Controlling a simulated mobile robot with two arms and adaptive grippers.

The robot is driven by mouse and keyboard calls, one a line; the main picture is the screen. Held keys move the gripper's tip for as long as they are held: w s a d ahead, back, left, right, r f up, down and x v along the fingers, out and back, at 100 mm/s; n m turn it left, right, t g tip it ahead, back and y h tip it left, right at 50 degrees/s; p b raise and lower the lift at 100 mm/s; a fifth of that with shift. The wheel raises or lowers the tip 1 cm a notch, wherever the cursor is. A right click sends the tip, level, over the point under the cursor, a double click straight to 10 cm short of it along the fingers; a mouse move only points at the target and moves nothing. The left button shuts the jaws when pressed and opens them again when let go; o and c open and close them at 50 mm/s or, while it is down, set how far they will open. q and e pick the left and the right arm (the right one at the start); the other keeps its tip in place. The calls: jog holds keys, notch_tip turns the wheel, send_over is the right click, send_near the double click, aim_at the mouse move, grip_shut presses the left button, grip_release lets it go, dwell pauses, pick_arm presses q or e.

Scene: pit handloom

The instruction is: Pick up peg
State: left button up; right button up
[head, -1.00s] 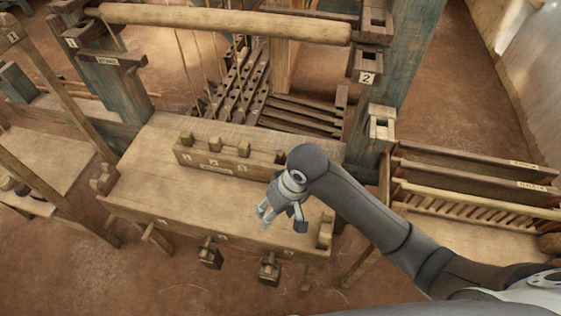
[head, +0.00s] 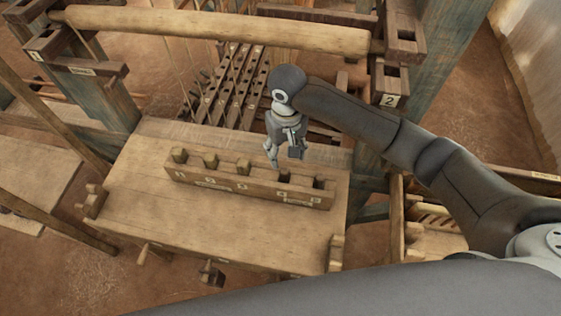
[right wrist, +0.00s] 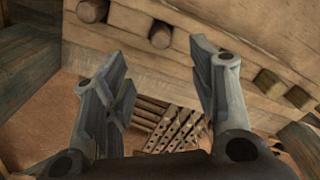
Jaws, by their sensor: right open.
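Three short wooden pegs stand upright in a long wooden block on the bench: a left peg (head: 179,155), a middle peg (head: 211,160) and a right peg (head: 243,165). The block (head: 215,185) has dark, empty-looking sockets toward its right end. My right gripper (head: 284,155) is open and empty, to the right of the right peg and above the block's right part. In the right wrist view its two fingers (right wrist: 158,75) are spread with nothing between them. Round wooden ends (right wrist: 160,35) show beyond them; I cannot tell if these are pegs. My left gripper is out of view.
The bench top (head: 150,225) is clear in front of the block. A thick wooden roller (head: 220,30) crosses behind, above slanted treadles (head: 235,90). A post with a bracket marked 2 (head: 389,100) stands at the right. Hand screws (head: 212,273) hang at the bench front.

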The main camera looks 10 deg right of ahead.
aim_at(285, 171)
notch_tip(285, 171, down, 2)
jog(key=shift+f, duration=0.1)
jog(key=f, duration=0.2)
jog(key=shift+s+f+p, duration=0.3)
jog(key=shift+s, duration=0.05)
jog(key=shift+f, duration=0.3)
notch_tip(285, 171, down, 5)
jog(key=shift+w+a+r+p, duration=0.1)
jog(key=shift+p, duration=0.6)
jog(key=shift+c, duration=1.3)
jog(key=c, duration=0.9)
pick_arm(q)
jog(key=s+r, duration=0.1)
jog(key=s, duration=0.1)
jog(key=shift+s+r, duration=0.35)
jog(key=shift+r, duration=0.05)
